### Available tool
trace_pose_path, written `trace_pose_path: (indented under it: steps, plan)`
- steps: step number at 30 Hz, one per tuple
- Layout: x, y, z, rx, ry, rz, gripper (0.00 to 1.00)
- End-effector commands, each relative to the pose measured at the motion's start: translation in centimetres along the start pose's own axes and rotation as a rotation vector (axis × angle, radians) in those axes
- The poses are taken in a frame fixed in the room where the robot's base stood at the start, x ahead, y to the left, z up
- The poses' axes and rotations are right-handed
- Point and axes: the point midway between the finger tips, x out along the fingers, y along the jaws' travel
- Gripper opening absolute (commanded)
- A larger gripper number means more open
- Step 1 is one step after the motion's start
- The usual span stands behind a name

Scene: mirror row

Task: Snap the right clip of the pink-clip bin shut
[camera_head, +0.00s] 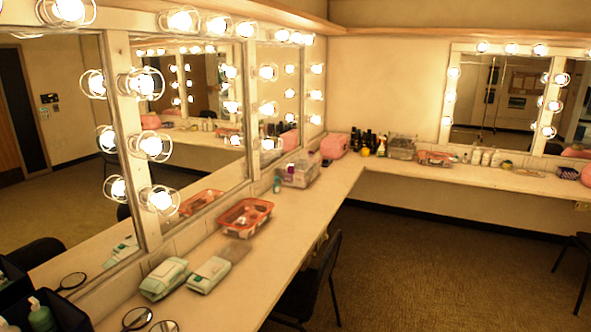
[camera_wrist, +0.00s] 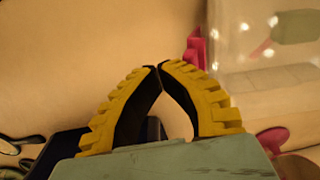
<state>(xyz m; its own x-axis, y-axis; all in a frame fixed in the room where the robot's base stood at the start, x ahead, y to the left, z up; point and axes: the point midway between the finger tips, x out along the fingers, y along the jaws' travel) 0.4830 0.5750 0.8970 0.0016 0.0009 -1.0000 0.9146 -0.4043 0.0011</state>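In the wrist view a clear bin (camera_wrist: 235,60) with a shiny surface fills the upper right. A pink clip (camera_wrist: 196,50) stands out at its left edge. A second pink-red piece (camera_wrist: 272,139) shows at its lower side; I cannot tell if it is the other clip. My gripper (camera_wrist: 160,66) has yellow and black fingers whose tips meet, with nothing seen between them. It is just left of the bin, with the tips close to the first clip; contact cannot be told. In the head view my gripper does not show, and I cannot tell which bin has pink clips.
In the head view an orange-rimmed tray (camera_head: 246,213), a clear bin (camera_head: 299,173) and a pink case (camera_head: 334,146) line the counter (camera_head: 262,262). Wipe packs (camera_head: 209,275) and a hand mirror (camera_head: 136,318) lie nearer. A black chair (camera_head: 322,280) stands below. The counter's front strip is clear.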

Motion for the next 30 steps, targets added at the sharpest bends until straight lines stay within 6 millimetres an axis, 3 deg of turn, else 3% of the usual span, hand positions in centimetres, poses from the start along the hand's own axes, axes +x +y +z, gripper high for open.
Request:
trace_pose_path:
  steps: [17, 30]
  plan:
    - [-0.2, -1.6, 0.0, -0.002, -0.003, -0.002, 0.0]
    - [-2.7, -1.0, 0.0, -0.001, -0.003, -0.001, 0.0]
